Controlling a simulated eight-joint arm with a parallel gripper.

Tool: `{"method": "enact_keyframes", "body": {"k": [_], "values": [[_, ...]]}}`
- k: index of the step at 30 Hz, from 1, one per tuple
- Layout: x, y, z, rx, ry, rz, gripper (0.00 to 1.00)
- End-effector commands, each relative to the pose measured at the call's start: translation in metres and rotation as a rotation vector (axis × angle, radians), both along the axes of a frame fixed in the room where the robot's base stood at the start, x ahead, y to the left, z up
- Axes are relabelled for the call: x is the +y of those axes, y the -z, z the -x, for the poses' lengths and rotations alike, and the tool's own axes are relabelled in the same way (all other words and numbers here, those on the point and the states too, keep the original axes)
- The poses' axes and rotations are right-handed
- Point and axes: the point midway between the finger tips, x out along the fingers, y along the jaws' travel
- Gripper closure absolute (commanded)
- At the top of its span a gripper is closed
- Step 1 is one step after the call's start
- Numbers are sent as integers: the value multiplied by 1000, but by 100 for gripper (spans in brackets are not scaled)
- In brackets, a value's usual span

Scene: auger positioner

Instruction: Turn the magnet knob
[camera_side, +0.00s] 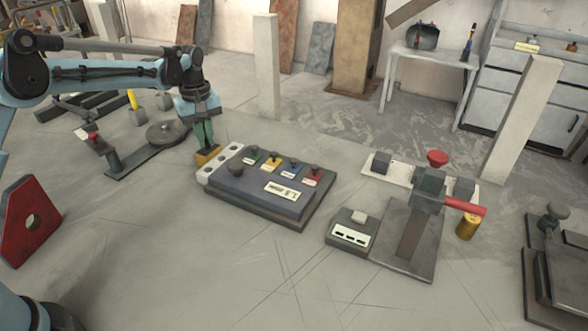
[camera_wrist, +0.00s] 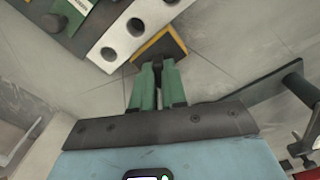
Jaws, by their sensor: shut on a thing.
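A small block with yellow sides and a dark top (camera_wrist: 160,47) stands on the floor beside the white end strip of the grey panel box. It also shows in the side view (camera_side: 208,157). A small dark knob (camera_wrist: 157,67) stands up from it; I take this for the magnet knob. My gripper (camera_wrist: 158,74) has green fingers and is shut on this knob, one finger on each side. In the side view my gripper (camera_side: 205,141) points down right above the block. The fingers hide most of the knob, and its turn angle cannot be read.
The grey panel box (camera_side: 262,196) with several small coloured-base levers lies just right of the block. A dark plate with a round disc (camera_side: 166,132) lies to the left. A stand with a red handle (camera_side: 466,206) is farther right. Bare floor lies in front.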

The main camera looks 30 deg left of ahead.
Motion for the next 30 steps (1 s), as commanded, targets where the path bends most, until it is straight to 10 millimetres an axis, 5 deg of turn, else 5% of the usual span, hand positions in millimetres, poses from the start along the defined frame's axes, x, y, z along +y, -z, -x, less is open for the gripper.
{"method": "enact_keyframes", "body": {"k": [9,23,24,30], "values": [[1,1,2,0,-241,1,100],[1,1,3,0,-379,0,100],[1,1,3,0,-371,0,82],[1,1,3,0,-368,0,58]]}}
